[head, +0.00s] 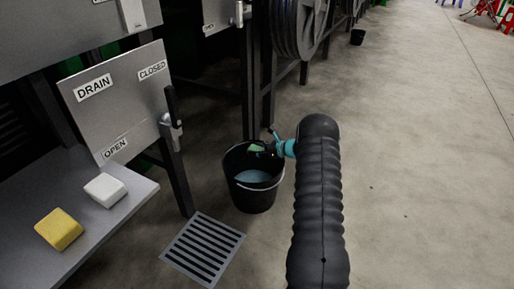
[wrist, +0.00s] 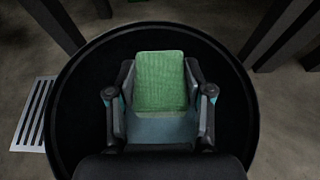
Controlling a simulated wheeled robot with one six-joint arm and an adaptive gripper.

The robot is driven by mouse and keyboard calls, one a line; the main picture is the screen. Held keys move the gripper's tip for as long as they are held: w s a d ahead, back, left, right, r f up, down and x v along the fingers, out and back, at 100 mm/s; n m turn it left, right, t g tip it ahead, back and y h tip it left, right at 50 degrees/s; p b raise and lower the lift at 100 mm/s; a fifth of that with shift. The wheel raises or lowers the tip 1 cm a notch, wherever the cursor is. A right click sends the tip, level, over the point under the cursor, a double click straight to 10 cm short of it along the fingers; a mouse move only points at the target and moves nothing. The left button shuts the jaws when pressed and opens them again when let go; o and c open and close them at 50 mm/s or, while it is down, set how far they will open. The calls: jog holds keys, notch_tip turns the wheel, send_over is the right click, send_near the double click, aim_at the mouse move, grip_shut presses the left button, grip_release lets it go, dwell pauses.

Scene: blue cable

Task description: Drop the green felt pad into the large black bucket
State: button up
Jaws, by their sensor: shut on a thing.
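The green felt pad (wrist: 160,82) is held between the two fingers of my gripper (wrist: 160,100). In the wrist view it lies over the opening of the large black bucket (wrist: 70,95), whose rim rings it. In the head view the bucket (head: 253,197) stands on the floor with a pale blue-grey surface inside. My gripper (head: 262,149) is at the bucket's top, near its back rim, and a small part of the green pad (head: 257,147) shows there. My arm hides part of the floor to the right.
A floor grate (head: 204,249) lies in front of the bucket, left of my arm. A grey shelf (head: 90,225) at left holds a yellow sponge (head: 59,230) and a white block (head: 105,190). A sign panel (head: 120,100) and a dark post stand behind.

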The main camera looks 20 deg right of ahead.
jog(key=shift+f+b, duration=0.3)
jog(key=shift+f, duration=1.2)
jog(key=o, duration=0.9)
jog(key=v, duration=1.2)
